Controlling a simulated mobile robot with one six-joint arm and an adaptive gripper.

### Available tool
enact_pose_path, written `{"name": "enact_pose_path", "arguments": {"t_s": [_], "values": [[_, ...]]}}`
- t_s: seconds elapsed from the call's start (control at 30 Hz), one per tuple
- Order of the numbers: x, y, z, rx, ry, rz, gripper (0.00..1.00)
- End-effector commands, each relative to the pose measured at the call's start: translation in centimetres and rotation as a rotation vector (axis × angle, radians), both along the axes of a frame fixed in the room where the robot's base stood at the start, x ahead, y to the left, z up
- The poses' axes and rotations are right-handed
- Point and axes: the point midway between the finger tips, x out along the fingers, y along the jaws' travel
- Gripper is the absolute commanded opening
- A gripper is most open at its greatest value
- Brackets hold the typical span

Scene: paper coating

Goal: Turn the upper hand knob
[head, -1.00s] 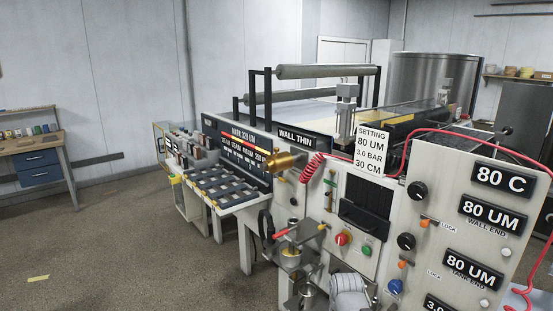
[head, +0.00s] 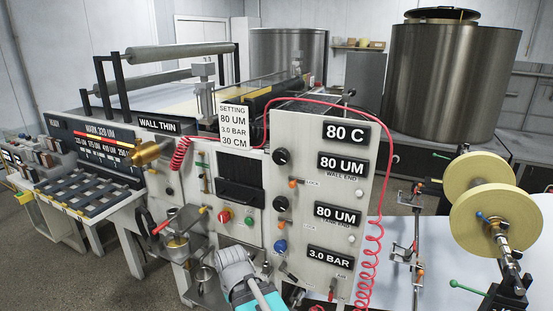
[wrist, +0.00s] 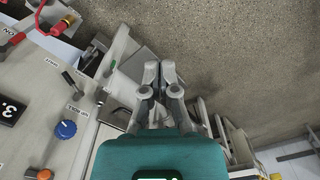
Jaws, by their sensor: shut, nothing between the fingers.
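Two black round knobs are on the pale front panel in the head view. The upper one (head: 281,156) is left of the 80 UM WALL END display, and the lower one (head: 280,203) is below it. A blue knob (head: 280,247) is further down, and it also shows in the wrist view (wrist: 66,129). My gripper (wrist: 158,68) is shut and empty in the wrist view, apart from the blue knob and over the floor side. The black knobs are out of the wrist view. My arm (head: 240,280) is at the bottom of the head view, below the panel.
A red coiled hose (head: 372,255) hangs along the panel's right edge. A brass cylinder (head: 150,152) sticks out at the left. Yellow rolls (head: 480,180) stand at the right above a white table (head: 450,270). A steel tank (head: 450,80) is behind.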

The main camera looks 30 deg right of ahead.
Motion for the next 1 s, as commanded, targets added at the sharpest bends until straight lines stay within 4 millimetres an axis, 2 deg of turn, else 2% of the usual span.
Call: {"name": "enact_pose_path", "arguments": {"t_s": [0.33, 0.57, 0.67, 0.87, 1.0], "values": [[0.0, 0.0, 0.0, 0.0, 0.0, 0.0, 0.02], [0.4, -0.6, 0.5, -0.034, -0.015, -0.017, 0.45], [0.9, -1.6, 1.2, -0.086, -0.039, -0.044, 0.63], [2.9, -5.2, 3.9, -0.27, -0.138, -0.129, 1.0], [4.6, -8.2, 6.9, -0.428, -0.242, -0.191, 1.0]]}}
